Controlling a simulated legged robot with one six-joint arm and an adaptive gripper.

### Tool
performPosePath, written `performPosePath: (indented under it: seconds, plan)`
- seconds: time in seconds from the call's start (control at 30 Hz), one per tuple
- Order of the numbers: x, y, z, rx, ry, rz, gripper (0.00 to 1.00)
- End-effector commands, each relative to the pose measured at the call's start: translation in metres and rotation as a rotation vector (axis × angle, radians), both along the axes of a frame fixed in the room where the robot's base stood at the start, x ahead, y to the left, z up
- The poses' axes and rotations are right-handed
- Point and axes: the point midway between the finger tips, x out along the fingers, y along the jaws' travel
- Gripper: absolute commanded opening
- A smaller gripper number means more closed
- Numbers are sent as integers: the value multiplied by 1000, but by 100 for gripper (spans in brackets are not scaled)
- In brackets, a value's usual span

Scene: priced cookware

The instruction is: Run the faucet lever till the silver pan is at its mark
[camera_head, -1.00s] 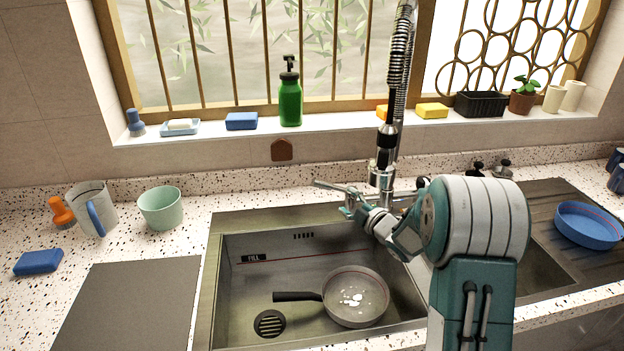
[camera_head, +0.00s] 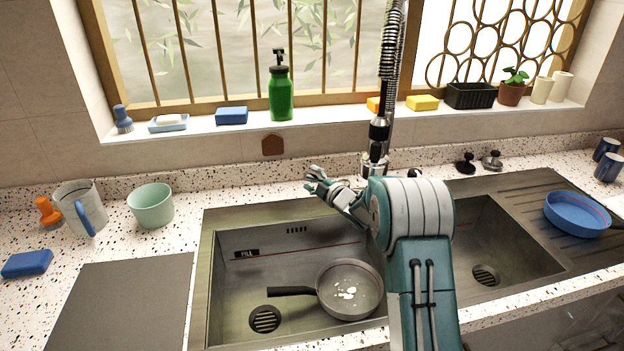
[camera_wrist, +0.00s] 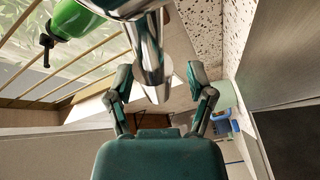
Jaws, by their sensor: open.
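The silver pan (camera_head: 364,305), with a dark handle (camera_head: 290,291), sits in the left basin. White glints or patches show on its bottom; I cannot tell whether there is water. A thin reddish line shows inside its far rim. The faucet (camera_head: 376,160) rises behind the sink, with a tall coiled spout; no stream is visible. My gripper (camera_head: 316,182) is open above the basin's back edge, left of the faucet base. It hides most of the lever. In the wrist view, chrome faucet metal (camera_wrist: 150,55) shows between and beyond the open fingers (camera_wrist: 160,82); contact is unclear.
A FILL label (camera_head: 246,253) and red line mark the basin's back wall. A green bottle (camera_head: 281,92) and sponges stand on the sill. A mug (camera_head: 82,208) and green cup (camera_head: 151,206) stand left. A blue pan (camera_head: 577,216) lies right. My arm covers the basin divider.

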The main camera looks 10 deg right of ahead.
Motion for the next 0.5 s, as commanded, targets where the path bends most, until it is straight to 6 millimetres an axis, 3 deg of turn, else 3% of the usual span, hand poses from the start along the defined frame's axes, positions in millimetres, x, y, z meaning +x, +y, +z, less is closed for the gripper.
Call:
performPosePath:
  seconds: [0.2, 0.23, 0.37, 0.4, 0.5]
  plan:
    - [1, 0, 0, 0, 0, -1, 69]
    - [1, 1, 0, -1, 0, -1, 65]
    - [1, 1, 0, -1, 0, -1, 7]
    - [1, 1, 0, -1, 0, 0, 0]
    - [1, 1, 0, -1, 0, 0, 0]
